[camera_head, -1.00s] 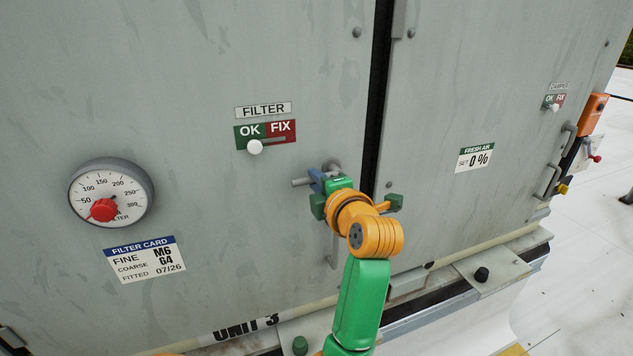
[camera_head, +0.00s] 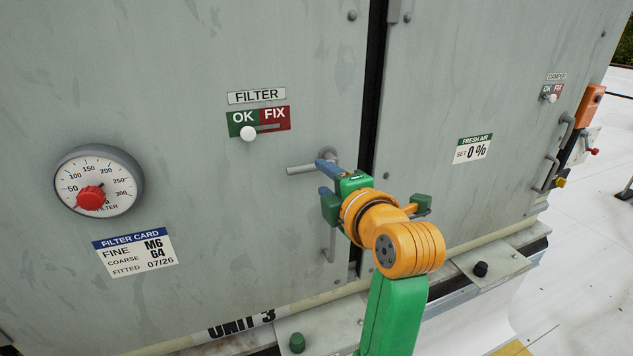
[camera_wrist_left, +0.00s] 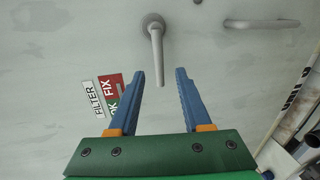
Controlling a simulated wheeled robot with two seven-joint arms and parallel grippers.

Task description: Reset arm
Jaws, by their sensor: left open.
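My left gripper (camera_head: 328,180) is in front of the grey cabinet door, just right of the lever handle (camera_head: 303,169). In the left wrist view its two blue fingers (camera_wrist_left: 159,76) are spread apart, with nothing visibly gripped. There the lever (camera_wrist_left: 156,57) points down the picture, and its end shows between the fingertips; it appears to lie beyond them, clear of both. In the head view the lever lies about level, pointing left. The left forearm hides part of the door edge. My right gripper is not in view.
A fixed pull bar (camera_head: 330,243) is below the lever, near the gripper. A round gauge (camera_head: 120,175) with a red knob and a FILTER slider (camera_head: 248,134), its white knob at OK, are to the left. Ledge with bolts below; open roof at right.

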